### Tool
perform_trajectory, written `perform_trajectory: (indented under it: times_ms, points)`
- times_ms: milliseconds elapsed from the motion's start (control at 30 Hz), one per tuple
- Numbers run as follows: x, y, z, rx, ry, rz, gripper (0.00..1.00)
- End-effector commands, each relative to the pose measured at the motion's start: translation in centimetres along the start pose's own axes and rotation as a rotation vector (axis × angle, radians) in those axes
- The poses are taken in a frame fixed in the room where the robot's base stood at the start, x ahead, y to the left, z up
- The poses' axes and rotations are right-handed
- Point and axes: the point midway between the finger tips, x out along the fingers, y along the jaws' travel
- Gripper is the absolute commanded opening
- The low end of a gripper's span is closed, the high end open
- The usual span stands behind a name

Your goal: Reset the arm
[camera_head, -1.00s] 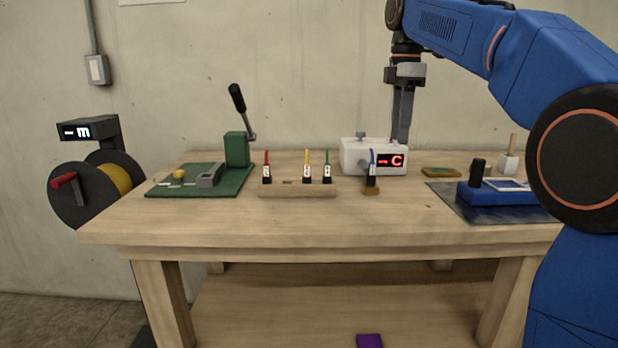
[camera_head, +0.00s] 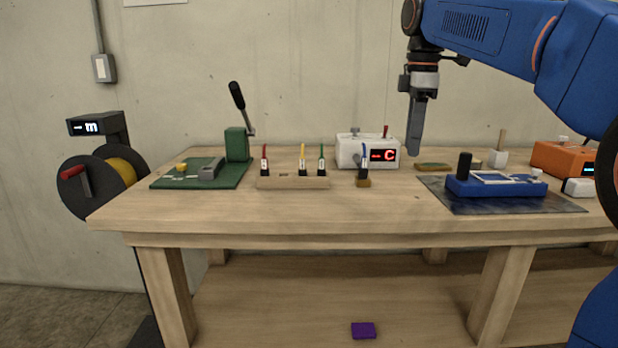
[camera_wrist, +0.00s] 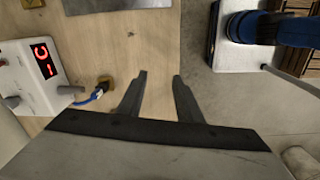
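My blue arm (camera_head: 505,35) reaches in from the right side of the head view. Its gripper (camera_head: 415,152) hangs pointing down over the back right part of the workbench, just right of the white box with a red "C" display (camera_head: 367,152). In the wrist view the two fingers of my gripper (camera_wrist: 160,76) stand apart with nothing between them, beside the bench's edge. The white box (camera_wrist: 36,77) is left of the fingers there, and a blue-handled piece on a small brass-coloured base (camera_wrist: 103,88) is close to the left finger.
The wooden bench (camera_head: 300,215) holds a green lever press (camera_head: 237,146), a wooden rack (camera_head: 292,183) with red, yellow and green pieces, a blue fixture (camera_head: 497,188) on a dark mat, and an orange device (camera_head: 563,160). A yellow spool (camera_head: 122,171) stands left. A purple block (camera_head: 363,330) lies below.

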Motion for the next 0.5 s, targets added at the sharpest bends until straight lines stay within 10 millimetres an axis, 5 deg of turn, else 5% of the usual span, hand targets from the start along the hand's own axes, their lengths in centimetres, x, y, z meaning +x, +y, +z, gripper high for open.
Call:
perform_trajectory:
  times_ms: [267, 500]
  points:
    - [2.8, -4.7, 2.4, 0.219, 0.021, 0.055, 0.32]
    - [7.2, -10.1, 4.8, 0.474, 0.059, 0.113, 0.32]
